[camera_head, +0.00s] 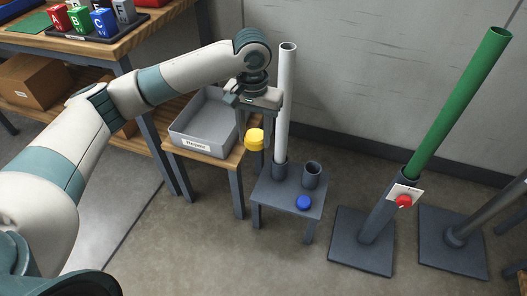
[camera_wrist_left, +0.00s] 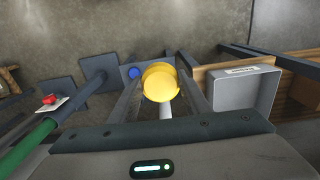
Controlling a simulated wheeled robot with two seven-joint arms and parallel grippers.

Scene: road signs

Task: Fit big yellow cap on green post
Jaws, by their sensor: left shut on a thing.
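My left gripper (camera_head: 256,122) is shut on a yellow cap (camera_head: 255,140) and holds it in the air, between the grey bin and the white post. In the left wrist view the cap (camera_wrist_left: 160,83) sits between the two fingers. The green post (camera_head: 460,105) stands at the right of the head view, leaning to the right, with its lower end in a dark socket stand (camera_head: 375,225). Its top shows an open rim. It also shows at the lower left of the left wrist view (camera_wrist_left: 28,145). The gripper and cap are well to the left of it. My right gripper is not in view.
A white post (camera_head: 285,100) rises from a small grey stand (camera_head: 272,190) with an empty socket (camera_head: 312,175) and a blue cap (camera_head: 303,203). A red knob (camera_head: 403,201) on a white card is on the green post's stand. A grey bin (camera_head: 205,122) sits on a wooden table.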

